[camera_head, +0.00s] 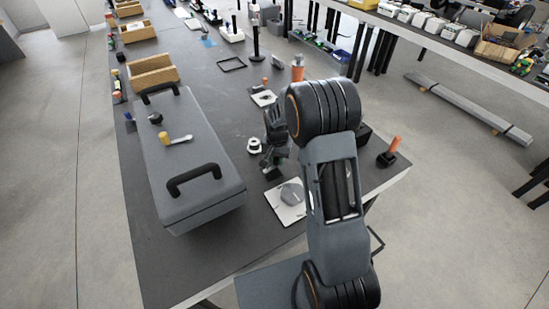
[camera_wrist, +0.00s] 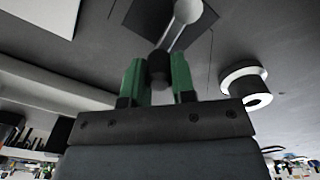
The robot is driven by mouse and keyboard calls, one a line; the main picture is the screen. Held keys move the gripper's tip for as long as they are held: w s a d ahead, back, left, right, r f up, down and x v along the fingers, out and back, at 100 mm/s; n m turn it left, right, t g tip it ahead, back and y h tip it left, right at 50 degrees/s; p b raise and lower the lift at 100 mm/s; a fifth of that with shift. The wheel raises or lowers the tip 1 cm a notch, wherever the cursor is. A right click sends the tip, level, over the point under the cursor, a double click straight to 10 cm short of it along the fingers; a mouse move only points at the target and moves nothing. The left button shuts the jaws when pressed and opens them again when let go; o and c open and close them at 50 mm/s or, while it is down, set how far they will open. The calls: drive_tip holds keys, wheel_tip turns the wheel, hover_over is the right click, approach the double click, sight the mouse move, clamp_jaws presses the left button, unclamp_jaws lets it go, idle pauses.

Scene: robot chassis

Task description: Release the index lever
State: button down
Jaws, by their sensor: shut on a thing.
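The index lever (camera_wrist: 187,12) shows at the top of the wrist view. It has a pale round hub and a thin silver arm that runs down to a black knob (camera_wrist: 158,65), over a dark square plate (camera_wrist: 150,18). My gripper (camera_wrist: 158,72) has green fingers, one on each side of the black knob, and is shut on it. In the head view my gripper (camera_head: 271,166) is low over the table, left of my arm. The lever cannot be made out clearly there.
On the table (camera_head: 222,100), a large grey case (camera_head: 185,185) lies left, a white plate with a grey part (camera_head: 290,216) lies in front, and an orange-handled item (camera_head: 389,154) stands right.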

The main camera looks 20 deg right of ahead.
drive_tip(key=shift+s+d+m, duration=0.15)
drive_tip(key=shift+s+m, duration=0.3)
drive_tip(key=shift+m, duration=0.55)
drive_tip(key=c, duration=0.9)
unclamp_jaws()
drive_tip(key=shift+c, duration=0.2)
wheel_tip(320, 180, up, 14)
drive_tip(key=shift+f, duration=0.1)
